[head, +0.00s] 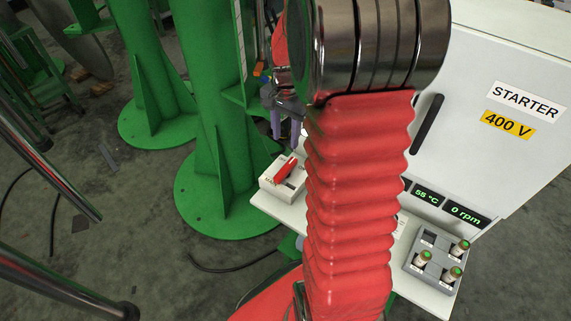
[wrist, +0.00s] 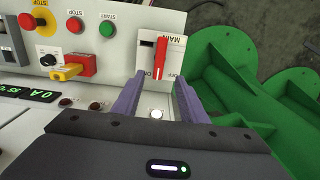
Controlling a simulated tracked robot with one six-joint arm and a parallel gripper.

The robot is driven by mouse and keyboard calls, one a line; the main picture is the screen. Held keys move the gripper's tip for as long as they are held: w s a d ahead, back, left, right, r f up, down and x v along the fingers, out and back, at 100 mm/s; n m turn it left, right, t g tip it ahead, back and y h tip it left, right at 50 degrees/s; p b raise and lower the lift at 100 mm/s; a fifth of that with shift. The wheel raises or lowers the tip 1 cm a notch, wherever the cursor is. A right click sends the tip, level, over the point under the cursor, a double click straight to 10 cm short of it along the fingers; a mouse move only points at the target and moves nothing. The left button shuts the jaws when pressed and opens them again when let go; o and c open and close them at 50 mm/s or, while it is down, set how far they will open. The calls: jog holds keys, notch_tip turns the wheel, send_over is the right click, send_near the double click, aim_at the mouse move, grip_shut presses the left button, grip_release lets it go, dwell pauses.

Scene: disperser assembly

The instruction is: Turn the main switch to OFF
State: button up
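The main switch is a white box (head: 270,190) at the left end of the pale panel shelf in the head view. Its red handle (head: 286,168) lies across the top. In the wrist view the red handle (wrist: 159,57) stands beside an upside-down MAIN label, with small lettering near its lower end; which marking it points to is unclear. My gripper (head: 285,132) is above the switch in the head view. In the wrist view its two purple fingers (wrist: 159,82) are spread open and empty, with the lower handle end between or just beyond the tips; contact is not visible.
The panel carries a red stop knob (wrist: 27,20), start and stop buttons, and a yellow-and-red switch (wrist: 67,72). A starter cabinet (head: 500,60) stands right; a grey holder (head: 438,262) sits on the shelf. Green columns (head: 215,110) rise close behind the switch.

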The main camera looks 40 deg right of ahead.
aim_at(286, 167)
jog(key=shift+f, duration=0.1)
notch_tip(286, 167, down, 14)
jog(key=shift+r, duration=0.2)
dwell(0.5)
grip_shut()
dwell(0.4)
